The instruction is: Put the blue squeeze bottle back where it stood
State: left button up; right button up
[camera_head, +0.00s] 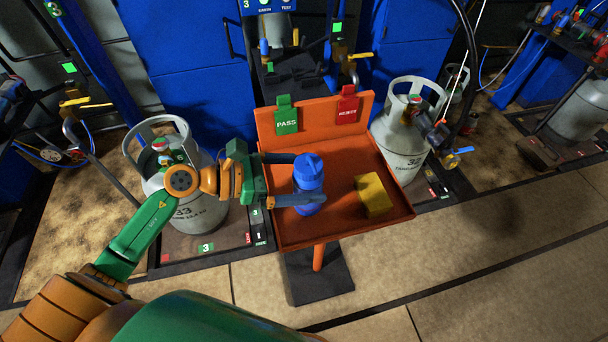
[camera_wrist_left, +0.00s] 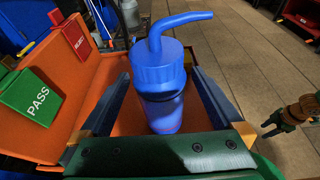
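The blue squeeze bottle (camera_head: 309,172) stands upright at the left part of the orange tray (camera_head: 348,228). In the left wrist view the bottle (camera_wrist_left: 160,85) shows its ribbed cap and bent spout from close up. My left gripper (camera_head: 308,178) reaches in from the left, with one finger on each side of the bottle. In the left wrist view its fingers (camera_wrist_left: 162,72) are apart, and orange tray shows between them and the bottle, so it looks open around it. The near finger hides part of the bottle in the head view.
A yellow block (camera_head: 373,195) lies on the tray to the right of the bottle. Green PASS (camera_head: 286,117) and red (camera_head: 348,105) tags hang on the tray's back panel. Grey gas cylinders stand left (camera_head: 203,207) and right (camera_head: 398,143) of the tray. The tray's middle front is bare.

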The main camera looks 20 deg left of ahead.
pick_arm(q)
jog(key=shift+r, duration=0.1)
